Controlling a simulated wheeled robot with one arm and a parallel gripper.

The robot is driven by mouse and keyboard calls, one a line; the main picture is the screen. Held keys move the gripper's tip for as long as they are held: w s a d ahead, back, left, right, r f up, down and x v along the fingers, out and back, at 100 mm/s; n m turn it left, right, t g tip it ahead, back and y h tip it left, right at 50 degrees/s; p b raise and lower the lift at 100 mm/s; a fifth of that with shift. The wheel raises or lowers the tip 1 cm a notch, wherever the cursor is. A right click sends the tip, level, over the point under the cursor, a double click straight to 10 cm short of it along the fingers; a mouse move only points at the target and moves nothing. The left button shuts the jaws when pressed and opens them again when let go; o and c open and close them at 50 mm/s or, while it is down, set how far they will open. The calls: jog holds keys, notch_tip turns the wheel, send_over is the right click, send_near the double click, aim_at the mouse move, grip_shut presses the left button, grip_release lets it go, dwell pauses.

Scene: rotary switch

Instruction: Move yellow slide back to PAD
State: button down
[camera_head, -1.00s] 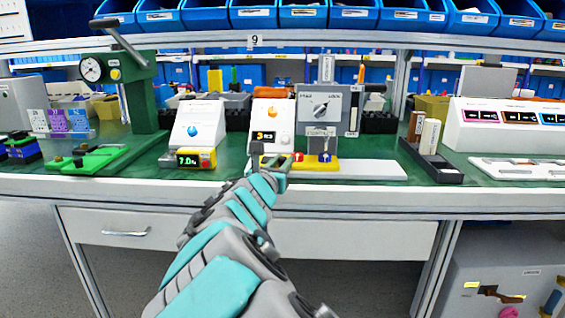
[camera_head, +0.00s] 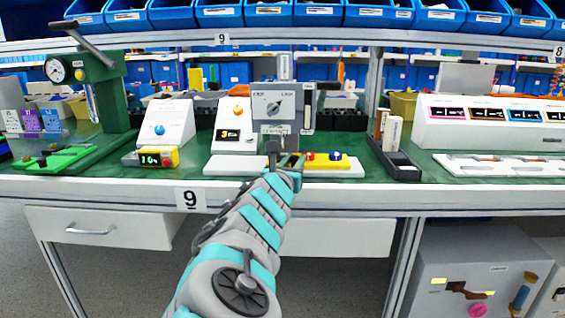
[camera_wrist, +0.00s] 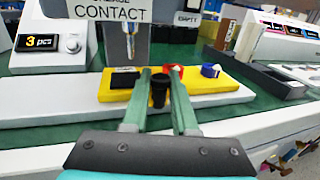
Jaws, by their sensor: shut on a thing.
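The yellow slide (camera_head: 333,166) lies on a long white base (camera_head: 228,165) on the green bench, near the base's right end. In the wrist view the slide (camera_wrist: 226,92) carries a black pad (camera_wrist: 124,78), a red piece (camera_wrist: 174,70) and a blue piece (camera_wrist: 210,71). My gripper (camera_wrist: 160,78) is shut on the slide's upright black knob (camera_wrist: 159,89), with one finger on each side. My gripper also shows in the head view (camera_head: 284,160), at the slide's left part. A metal tip (camera_wrist: 129,40) hangs above the slide near the black pad, under a "CONTACT" label.
The grey station (camera_head: 281,105) with a rotary switch (camera_head: 273,108) stands behind the slide. A white box with a display (camera_head: 231,128) is to its left. A black tray (camera_head: 400,166) is to the right. Bare green bench lies between the base and the tray.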

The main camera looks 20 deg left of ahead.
jog(key=shift+w+d, duration=0.15)
jog(key=shift+d, duration=0.4)
jog(key=shift+f, duration=0.1)
jog(key=c, duration=0.7)
grip_release()
jog(key=shift+d, duration=0.1)
